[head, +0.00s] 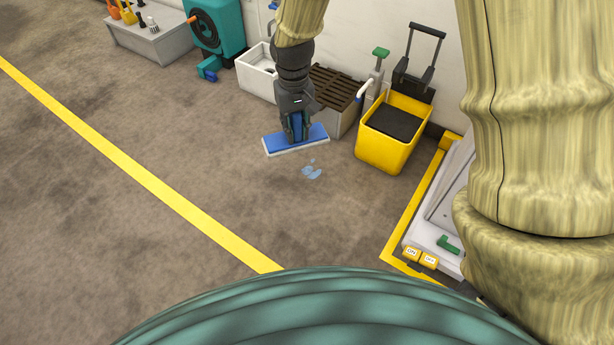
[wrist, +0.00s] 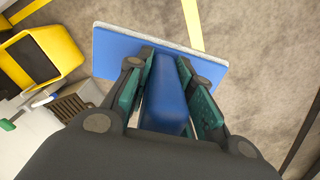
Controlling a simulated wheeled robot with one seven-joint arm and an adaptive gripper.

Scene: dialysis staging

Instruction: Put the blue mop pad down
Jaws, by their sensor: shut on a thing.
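The blue mop pad (head: 312,136) is a flat blue rectangle with a pale edge. In the head view it is at or just above the floor near the wall, beside a small puddle (head: 311,171); I cannot tell whether it touches the floor. My gripper (head: 296,133) points down over the pad. In the wrist view my gripper (wrist: 165,85) is shut on the pad's raised blue grip (wrist: 164,100), with a finger on each side. The pad's flat part (wrist: 118,50) spreads out beyond the fingertips. Its underside is hidden.
A yellow mop bucket (head: 385,155) stands right of the pad. A white basin (head: 257,75) and a brown slatted grate (head: 338,88) stand behind it along the wall. A yellow floor line (head: 150,180) runs at left. Bare floor (head: 220,165) lies left of the pad.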

